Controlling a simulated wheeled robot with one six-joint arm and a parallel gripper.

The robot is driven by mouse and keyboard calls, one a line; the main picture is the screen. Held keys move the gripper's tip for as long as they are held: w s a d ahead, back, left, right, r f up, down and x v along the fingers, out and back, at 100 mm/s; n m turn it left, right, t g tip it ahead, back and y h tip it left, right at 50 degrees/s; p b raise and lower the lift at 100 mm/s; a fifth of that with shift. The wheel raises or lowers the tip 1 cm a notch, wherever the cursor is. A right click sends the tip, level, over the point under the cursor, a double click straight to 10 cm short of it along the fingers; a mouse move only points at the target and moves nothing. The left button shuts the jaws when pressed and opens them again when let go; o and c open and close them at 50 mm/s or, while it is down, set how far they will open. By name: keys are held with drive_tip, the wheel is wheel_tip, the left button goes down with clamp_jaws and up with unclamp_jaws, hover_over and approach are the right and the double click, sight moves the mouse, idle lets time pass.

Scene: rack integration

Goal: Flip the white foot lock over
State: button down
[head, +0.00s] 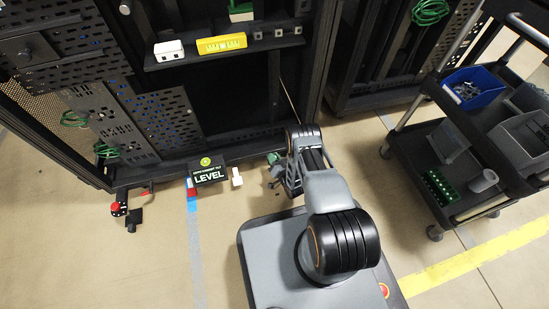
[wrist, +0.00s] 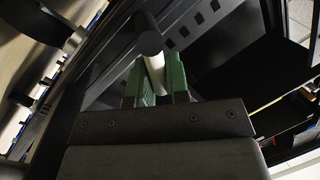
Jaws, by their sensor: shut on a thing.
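My gripper (wrist: 159,86) has green fingers and is shut on the white foot lock (wrist: 155,70), a pale rod-like piece between the fingertips with a dark round end just beyond it. In the head view my gripper (head: 274,162) is low at the rack's bottom front edge, partly hidden by my arm, and what it holds cannot be made out there. A small white upright piece (head: 237,177) stands by the rack's bottom edge, left of my gripper and apart from it. I cannot tell how it relates to the held piece.
A black "LEVEL" sign (head: 209,174) hangs at the rack's bottom edge (head: 150,177). A red piece (head: 192,188) is beside it, and a red-topped foot (head: 117,209) is farther left. A black cart (head: 407,150) stands at right. Open floor (head: 150,260) lies in front.

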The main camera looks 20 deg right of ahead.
drive_tip(key=n, duration=0.1)
drive_tip(key=a+n+p, duration=0.1)
drive_tip(key=n, duration=0.1)
drive_tip(key=shift+r+g+h, duration=0.3)
drive_tip(key=shift+r, duration=0.05)
drive_tip(key=n, duration=0.1)
drive_tip(key=a+n+p, duration=0.1)
drive_tip(key=n, duration=0.1)
drive_tip(key=shift+a+g+h, duration=0.2)
drive_tip(key=shift+g+h, duration=0.1)
drive_tip(key=shift+h, duration=0.1)
drive_tip(key=shift+a+f+n+g+h, duration=0.15)
drive_tip(key=shift+a+n+h, duration=0.15)
drive_tip(key=shift+n, duration=0.55)
drive_tip(key=shift+a+f+n+g+h, duration=0.15)
drive_tip(key=shift+a+n+h, duration=0.15)
drive_tip(key=shift+n, duration=0.6)
drive_tip(key=shift+a+f+n+h, duration=0.2)
drive_tip(key=shift+a+n, duration=0.1)
drive_tip(key=shift+n, duration=0.55)
drive_tip(key=c, duration=1.1)
unclamp_jaws()
